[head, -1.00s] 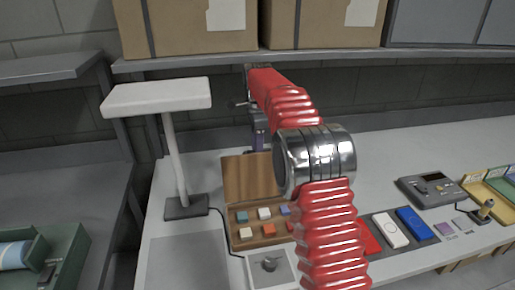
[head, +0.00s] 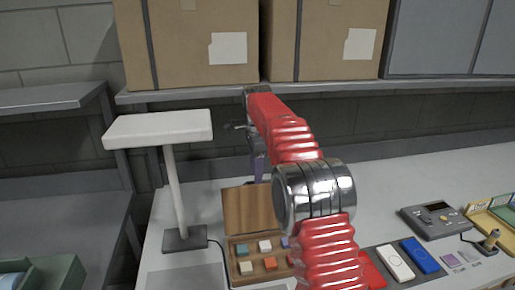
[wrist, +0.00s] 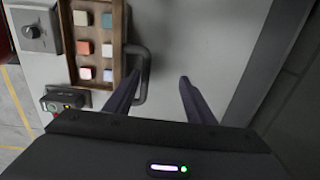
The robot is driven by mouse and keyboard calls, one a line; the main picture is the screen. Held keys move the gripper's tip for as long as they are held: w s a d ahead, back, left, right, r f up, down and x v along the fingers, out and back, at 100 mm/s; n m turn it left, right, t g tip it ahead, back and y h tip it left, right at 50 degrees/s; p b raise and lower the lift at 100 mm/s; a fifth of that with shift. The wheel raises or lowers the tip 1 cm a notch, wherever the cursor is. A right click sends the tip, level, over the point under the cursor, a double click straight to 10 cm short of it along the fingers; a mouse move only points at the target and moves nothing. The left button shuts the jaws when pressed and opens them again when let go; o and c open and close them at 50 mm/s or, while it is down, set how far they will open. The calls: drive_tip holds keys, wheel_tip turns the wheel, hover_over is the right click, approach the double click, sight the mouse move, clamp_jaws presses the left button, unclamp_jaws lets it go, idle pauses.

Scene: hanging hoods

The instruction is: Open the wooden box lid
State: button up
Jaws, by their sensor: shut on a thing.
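The wooden box (head: 255,265) stands on the bench with its lid (head: 252,208) raised and leaning up at the back. Several coloured blocks sit in its compartments. In the wrist view the box (wrist: 122,28) is at the upper left, with a grey curved handle (wrist: 148,68) beside its right edge. My gripper (head: 258,168) is just behind the lid, with its lower part hidden in the head view. In the wrist view my gripper (wrist: 158,76) has its fingers either side of the handle's side, shut on it; the exact contact is unclear.
A white lamp (head: 160,128) stands left of the box. A red, a white (head: 396,262) and a blue (head: 419,255) item lie to the right, near a grey device (head: 435,220). Cardboard boxes (head: 190,50) sit on the shelf above.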

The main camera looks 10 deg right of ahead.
drive_tip(key=r, duration=1)
drive_tip(key=shift+s+d+r, duration=0.1)
drive_tip(key=shift+s+d, duration=0.05)
drive_tip(key=shift+d, duration=0.1)
drive_tip(key=shift+c, duration=0.4)
drive_tip(key=shift+s+r, duration=0.1)
drive_tip(key=shift+r, duration=0.25)
drive_tip(key=s+r+n+t, duration=0.1)
drive_tip(key=s+r+n, duration=0.3)
drive_tip(key=s, duration=0.7)
drive_tip(key=s+r+n+t, duration=0.2)
drive_tip(key=s+n, duration=0.4)
drive_tip(key=s, duration=0.4)
drive_tip(key=s+f+n+t, duration=0.1)
drive_tip(key=s+f+n, duration=0.3)
drive_tip(key=s+f, duration=0.4)
drive_tip(key=s+f+n+t, duration=0.1)
drive_tip(key=s+f+n, duration=0.3)
drive_tip(key=s+f, duration=0.4)
drive_tip(key=s, duration=0.5)
drive_tip(key=shift+a, duration=0.2)
